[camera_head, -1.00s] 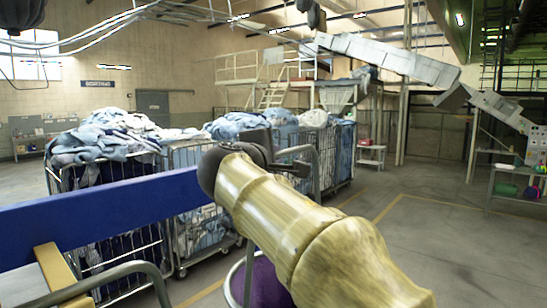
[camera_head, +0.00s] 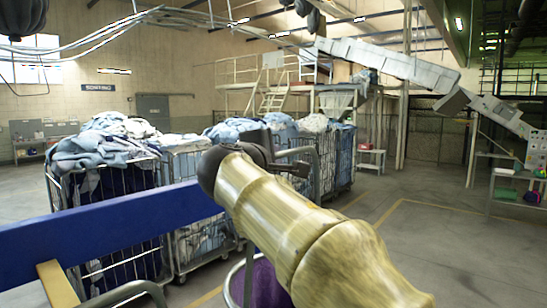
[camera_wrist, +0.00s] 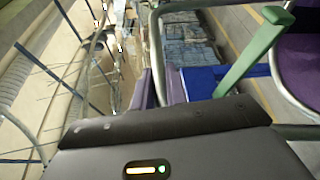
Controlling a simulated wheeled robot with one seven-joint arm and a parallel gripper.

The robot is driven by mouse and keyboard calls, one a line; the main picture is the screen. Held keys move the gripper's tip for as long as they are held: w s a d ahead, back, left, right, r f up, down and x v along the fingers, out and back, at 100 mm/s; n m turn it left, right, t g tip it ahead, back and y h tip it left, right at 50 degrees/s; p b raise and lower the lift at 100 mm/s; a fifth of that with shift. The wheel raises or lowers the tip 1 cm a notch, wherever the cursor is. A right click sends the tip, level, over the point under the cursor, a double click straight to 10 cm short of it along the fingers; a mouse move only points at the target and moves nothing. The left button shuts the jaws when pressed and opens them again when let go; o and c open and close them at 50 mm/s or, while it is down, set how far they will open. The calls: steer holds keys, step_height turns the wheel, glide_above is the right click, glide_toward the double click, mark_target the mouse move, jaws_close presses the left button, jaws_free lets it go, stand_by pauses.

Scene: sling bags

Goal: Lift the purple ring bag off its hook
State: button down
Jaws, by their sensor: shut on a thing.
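My gripper (camera_wrist: 161,92) shows two dark purple-grey fingers in the wrist view, shut on the grey metal tube of the bag's ring. In the head view my gripper (camera_head: 285,160) is partly hidden behind my pale yellow arm. The purple ring bag (camera_head: 262,285) shows at the bottom of the head view, mostly hidden by my arm. Purple cloth also shows at the upper right of the wrist view (camera_wrist: 302,60). A green hook-like bar (camera_wrist: 250,55) slants beside the tube. I cannot tell whether the ring touches it.
A blue rail (camera_head: 100,225) crosses the left, with a yellow peg (camera_head: 57,284) and another grey tube (camera_head: 120,293) below it. Wire carts (camera_head: 110,215) heaped with laundry stand behind. The floor (camera_head: 440,250) at the right is clear.

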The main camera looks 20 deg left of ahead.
steer(key=shift+d+r, duration=0.1)
steer(key=s+d+b, duration=0.5)
steer(key=d+b, duration=0.1)
steer(key=d, duration=0.6)
steer(key=shift+b, duration=0.35)
stand_by(0.8)
steer(key=s+d+b, duration=0.1)
steer(key=s+d, duration=0.2)
steer(key=d, duration=0.4)
steer(key=s+d+b, duration=0.1)
steer(key=s+d, duration=0.2)
steer(key=d, duration=0.3)
steer(key=shift+d, duration=0.4)
stand_by(1.3)
steer(key=shift+w+a, duration=0.1)
steer(key=shift+a, duration=0.05)
stand_by(1.1)
